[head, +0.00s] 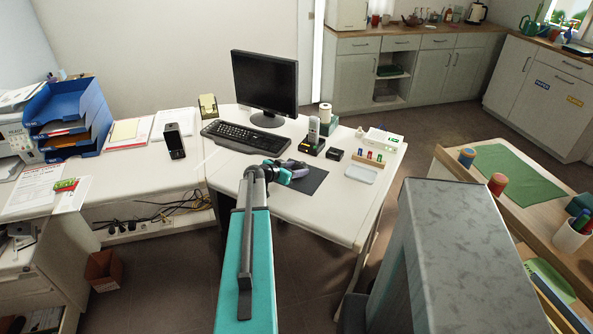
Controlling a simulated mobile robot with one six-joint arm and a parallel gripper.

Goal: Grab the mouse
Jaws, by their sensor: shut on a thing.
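My teal arm reaches forward over the desk (230,175), and my gripper (297,168) is low over the dark mouse pad (312,182), at its back left part. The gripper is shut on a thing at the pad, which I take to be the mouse. The mouse is too small and too covered by the gripper to make out clearly. I cannot tell whether it still touches the pad.
A black keyboard (240,136) and a monitor (265,82) stand behind the gripper. A cordless phone (313,136), a small black box (334,154) and a wooden holder (369,158) are to the right. The front left of the desk is clear.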

